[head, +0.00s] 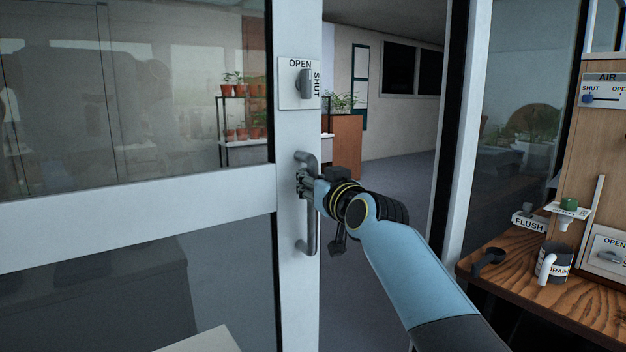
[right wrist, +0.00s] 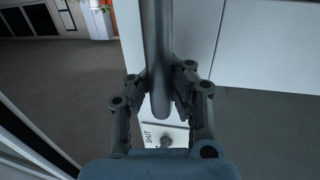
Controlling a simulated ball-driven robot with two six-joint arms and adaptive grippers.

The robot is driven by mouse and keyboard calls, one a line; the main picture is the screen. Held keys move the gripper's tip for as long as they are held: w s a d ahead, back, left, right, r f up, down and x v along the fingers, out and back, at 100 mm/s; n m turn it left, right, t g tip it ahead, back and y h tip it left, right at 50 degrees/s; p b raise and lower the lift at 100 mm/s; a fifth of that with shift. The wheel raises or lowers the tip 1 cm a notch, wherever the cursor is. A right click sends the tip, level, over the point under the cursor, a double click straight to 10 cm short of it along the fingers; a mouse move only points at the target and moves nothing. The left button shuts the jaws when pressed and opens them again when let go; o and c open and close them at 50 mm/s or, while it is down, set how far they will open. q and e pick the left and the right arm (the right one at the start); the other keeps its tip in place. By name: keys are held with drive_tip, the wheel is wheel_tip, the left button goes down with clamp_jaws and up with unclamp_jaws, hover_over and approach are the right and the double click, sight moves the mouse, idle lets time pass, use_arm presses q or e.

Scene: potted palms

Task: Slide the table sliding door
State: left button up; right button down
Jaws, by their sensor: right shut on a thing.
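A glass sliding door with a pale frame (head: 130,215) fills the left of the head view. A grey vertical bar handle (head: 312,240) is on its right upright. My right gripper (head: 303,182) is shut on the upper part of this handle, its arm coming from the lower right. In the right wrist view the fingers (right wrist: 162,84) close around the bar (right wrist: 157,35) from both sides. Above the handle is a latch plate (head: 299,84) marked OPEN and SHUT, with a grey knob (head: 305,83). An open gap lies between the door's edge and the right post (head: 468,130). My left gripper is not in view.
A room with grey floor (head: 385,190) shows through the gap. Potted plants (head: 240,130) stand on a rack behind the glass.

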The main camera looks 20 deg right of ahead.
drive_tip(key=shift+s+a+f, duration=0.2)
drive_tip(key=shift+s+f, duration=0.05)
drive_tip(key=shift+f, duration=0.15)
drive_tip(key=c, duration=1.7)
unclamp_jaws()
drive_tip(key=shift+s, duration=0.1)
drive_tip(key=o, duration=0.5)
drive_tip(key=shift+s+d+r, duration=0.2)
drive_tip(key=shift+r, duration=0.1)
drive_tip(key=shift+o, duration=0.2)
drive_tip(key=shift+w+a, duration=0.15)
drive_tip(key=shift+w, duration=0.05)
drive_tip(key=s+d, duration=0.1)
drive_tip(key=s, duration=1.1)
drive_tip(key=shift+d, duration=0.4)
